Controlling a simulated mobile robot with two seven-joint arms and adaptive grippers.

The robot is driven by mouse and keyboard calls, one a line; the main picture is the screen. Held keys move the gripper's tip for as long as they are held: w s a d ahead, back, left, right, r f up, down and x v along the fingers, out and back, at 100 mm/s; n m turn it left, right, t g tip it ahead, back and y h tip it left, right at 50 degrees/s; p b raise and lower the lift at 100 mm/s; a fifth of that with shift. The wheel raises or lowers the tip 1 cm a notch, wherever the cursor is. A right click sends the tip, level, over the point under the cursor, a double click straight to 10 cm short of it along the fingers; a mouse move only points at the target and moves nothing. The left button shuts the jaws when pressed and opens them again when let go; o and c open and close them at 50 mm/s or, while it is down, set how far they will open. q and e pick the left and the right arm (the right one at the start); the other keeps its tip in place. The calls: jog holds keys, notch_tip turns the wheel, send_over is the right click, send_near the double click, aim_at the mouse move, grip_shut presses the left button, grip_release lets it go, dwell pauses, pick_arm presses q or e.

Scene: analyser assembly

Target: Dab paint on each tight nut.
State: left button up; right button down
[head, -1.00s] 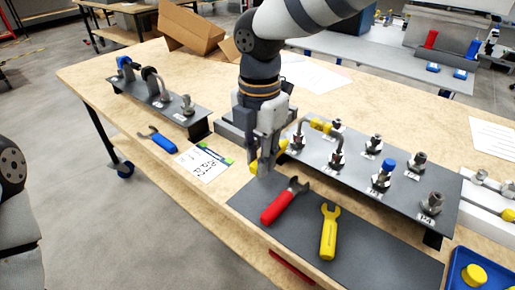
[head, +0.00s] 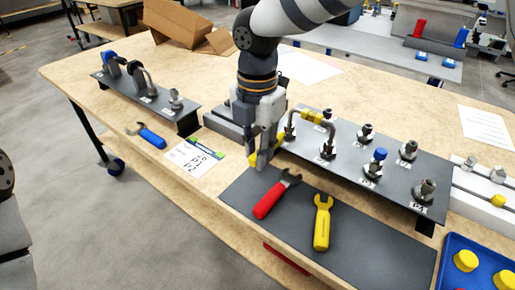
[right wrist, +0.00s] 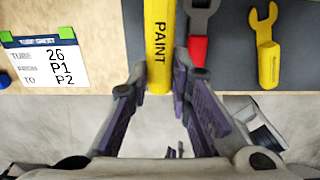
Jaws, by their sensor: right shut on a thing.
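My right gripper (head: 262,152) is shut on a yellow paint marker (right wrist: 157,42), lettered PAINT. In the head view the gripper hangs upright beside the left end of the dark fitting panel (head: 395,190), and the fingers hide most of the marker. A bent grey tube (head: 331,127) with a yellow sleeve joins two fittings there, with a left nut (head: 289,134) and a front nut (head: 327,152). The gripper is just left of the left nut; whether they touch cannot be told. The marker tip is out of the wrist view. My left gripper is not in view.
A red wrench (head: 270,200) and a yellow wrench (head: 322,228) lie on the dark mat (head: 370,250). A card (head: 188,161) reads 26, P1, P2. A blue-handled wrench (head: 151,138), a second rack (head: 181,119) and a blue tray (head: 450,284) with yellow caps stand around.

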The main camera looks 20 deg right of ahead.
jog(key=shift+w+d, duration=0.3)
jog(key=shift+d, duration=0.1)
dwell(1.0)
dwell(0.5)
jog(key=shift+s+a+r, duration=0.2)
jog(key=shift+s+a, duration=0.4)
jog(key=shift+a, duration=0.15)
notch_tip(320, 180, up, 10)
jog(key=s+a, duration=0.2)
jog(key=shift+a+p, duration=0.25)
jog(key=shift+p, duration=0.1)
jog(key=shift+f, duration=0.1)
